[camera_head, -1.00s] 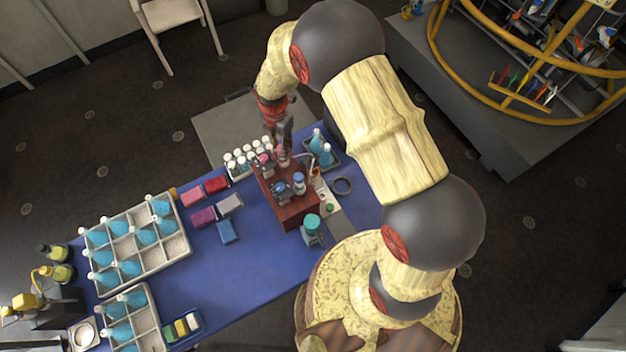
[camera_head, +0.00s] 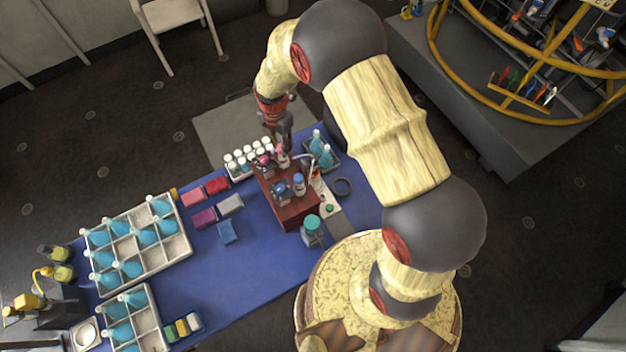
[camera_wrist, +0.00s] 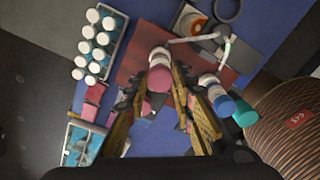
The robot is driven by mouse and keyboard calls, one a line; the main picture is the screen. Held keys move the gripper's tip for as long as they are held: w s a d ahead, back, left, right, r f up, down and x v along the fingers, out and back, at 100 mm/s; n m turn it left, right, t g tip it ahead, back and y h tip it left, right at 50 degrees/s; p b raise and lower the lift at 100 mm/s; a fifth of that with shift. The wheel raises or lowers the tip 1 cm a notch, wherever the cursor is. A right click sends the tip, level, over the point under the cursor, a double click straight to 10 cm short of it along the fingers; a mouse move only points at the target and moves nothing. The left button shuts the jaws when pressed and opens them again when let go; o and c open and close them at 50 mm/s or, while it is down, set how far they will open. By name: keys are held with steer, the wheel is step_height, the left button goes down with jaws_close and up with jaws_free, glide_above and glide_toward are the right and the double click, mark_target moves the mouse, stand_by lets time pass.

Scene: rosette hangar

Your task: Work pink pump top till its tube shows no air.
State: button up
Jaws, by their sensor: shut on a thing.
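The pink pump top (camera_wrist: 159,79) is a round pink cap between my gripper's fingertips (camera_wrist: 158,82) in the wrist view, with a white collar (camera_wrist: 160,56) just beyond it. My gripper is shut on it. In the head view my gripper (camera_head: 281,138) is over the far end of the red-brown stand (camera_head: 297,213), and the pink top (camera_head: 283,150) shows just below the fingers. A thin pale tube (camera_wrist: 193,39) runs to the right from near the collar. Whether air is in it is too small to tell.
Blue-topped bottles (camera_wrist: 223,105) and a teal-capped bottle (camera_head: 312,228) are close to the right. A rack of white-capped vials (camera_wrist: 93,50) is at the left. A dark ring (camera_head: 342,186) lies on the blue table (camera_head: 253,258). The table's middle is mostly clear.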

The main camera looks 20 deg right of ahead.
steer(key=shift+r, duration=0.35)
steer(key=shift+f+b, duration=0.55)
steer(key=shift+f, duration=0.55)
steer(key=o, duration=0.9)
steer(key=shift+c, duration=0.2)
steer(key=shift+r, duration=0.15)
steer(key=shift+r+p, duration=1.85)
steer(key=shift+r, duration=1.55)
